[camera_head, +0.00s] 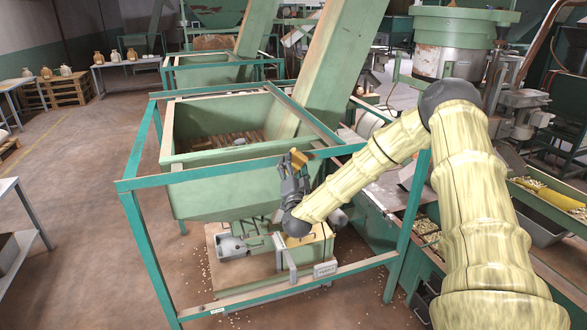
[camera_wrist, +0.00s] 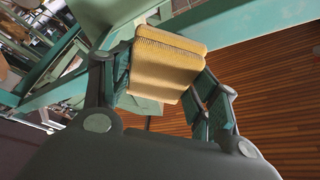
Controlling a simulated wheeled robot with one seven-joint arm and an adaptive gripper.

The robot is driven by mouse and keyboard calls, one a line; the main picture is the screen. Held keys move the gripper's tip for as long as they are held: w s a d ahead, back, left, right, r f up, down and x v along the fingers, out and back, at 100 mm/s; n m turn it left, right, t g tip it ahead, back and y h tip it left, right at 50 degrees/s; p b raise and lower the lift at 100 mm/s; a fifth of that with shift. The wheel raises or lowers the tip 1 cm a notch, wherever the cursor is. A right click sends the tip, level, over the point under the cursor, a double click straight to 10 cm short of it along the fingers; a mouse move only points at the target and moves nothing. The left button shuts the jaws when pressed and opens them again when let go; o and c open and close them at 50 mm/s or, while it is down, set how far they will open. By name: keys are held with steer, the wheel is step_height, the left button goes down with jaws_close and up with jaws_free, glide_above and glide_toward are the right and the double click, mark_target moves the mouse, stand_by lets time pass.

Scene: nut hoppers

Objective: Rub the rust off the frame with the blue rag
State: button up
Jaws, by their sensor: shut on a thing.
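My gripper (camera_head: 293,172) points upward just in front of the green hopper, close to the front top rail. It is shut on a tan-yellow block with ridged, fibrous edges (camera_wrist: 168,65), which also shows as a small yellow-brown piece in the head view (camera_head: 299,158). I cannot tell whether it is a folded cloth, a pad or a brush. It does not look blue, and no blue rag shows. The teal frame (camera_head: 215,174) surrounds the hopper. Rust on the frame is too small to tell apart; contact between block and rail is unclear.
The green hopper (camera_head: 230,192) has a steep chute (camera_head: 340,70) rising from it. Below stands a low platform with a grey tray (camera_head: 232,247). A machine with a cylindrical drum (camera_head: 447,58) is at the back right. The floor (camera_head: 75,165) at the left is open, with a few scattered nuts near the platform.

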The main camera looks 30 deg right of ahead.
mark_target(303, 165)
steer(key=shift+w+d+b, duration=0.2)
steer(key=shift+w+b, duration=0.25)
steer(key=shift+w, duration=0.45)
stand_by(0.3)
steer(key=shift+d, duration=0.15)
steer(key=shift+s+d, duration=0.3)
steer(key=shift+d, duration=0.6)
steer(key=shift+s+d, duration=0.3)
steer(key=shift+d, duration=0.6)
steer(key=shift+s+d+r, duration=0.1)
steer(key=shift+s+d, duration=0.15)
steer(key=shift+d, duration=1.05)
steer(key=shift+s+d+f, duration=0.1)
steer(key=shift+s+d, duration=0.15)
steer(key=shift+d, duration=1)
steer(key=shift+s+d+r, duration=0.1)
steer(key=shift+s+d, duration=0.15)
steer(key=shift+d, duration=1.05)
steer(key=shift+b, duration=0.35)
